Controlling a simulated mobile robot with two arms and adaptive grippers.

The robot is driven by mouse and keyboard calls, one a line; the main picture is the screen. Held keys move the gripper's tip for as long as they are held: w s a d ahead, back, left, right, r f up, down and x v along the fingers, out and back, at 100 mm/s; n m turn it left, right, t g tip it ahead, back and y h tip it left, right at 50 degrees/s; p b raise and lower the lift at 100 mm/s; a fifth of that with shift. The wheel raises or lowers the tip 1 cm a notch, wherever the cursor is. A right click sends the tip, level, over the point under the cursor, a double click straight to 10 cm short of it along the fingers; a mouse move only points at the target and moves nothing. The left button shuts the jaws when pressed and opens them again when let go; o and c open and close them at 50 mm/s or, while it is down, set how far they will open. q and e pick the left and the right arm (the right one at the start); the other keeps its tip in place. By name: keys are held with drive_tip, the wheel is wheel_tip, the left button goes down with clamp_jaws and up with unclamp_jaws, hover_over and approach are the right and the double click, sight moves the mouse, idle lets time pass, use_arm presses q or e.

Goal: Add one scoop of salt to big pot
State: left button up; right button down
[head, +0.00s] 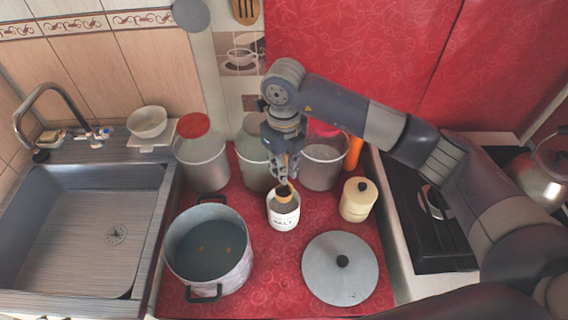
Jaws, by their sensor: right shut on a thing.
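The big pot (238,283) stands open at the front left of the red counter, with bluish liquid and a few small orange bits inside. A white salt jar (284,219), labelled "SALT", stands open to the right of the pot. My right gripper (286,180) points down over the jar's mouth, shut on a small brown scoop (284,194). The scoop is at the jar's opening; its lower part is hidden, so I cannot tell whether it holds salt. My left gripper is not in view.
A grey lid (340,268) with a black knob lies at the front right. A lidded cream canister (356,202) stands right of the salt jar. Several large jars (204,164) line the back. The sink (80,235) is left, the stove (432,225) right.

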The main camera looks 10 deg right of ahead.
sight(284, 189)
drive_tip(key=shift+f, duration=0.6)
wheel_tip(284, 189, down, 8)
drive_tip(key=b, duration=0.7)
drive_tip(key=shift+r, duration=0.2)
drive_tip(key=shift+r+p, duration=2.7)
drive_tip(key=shift+r, duration=2.4)
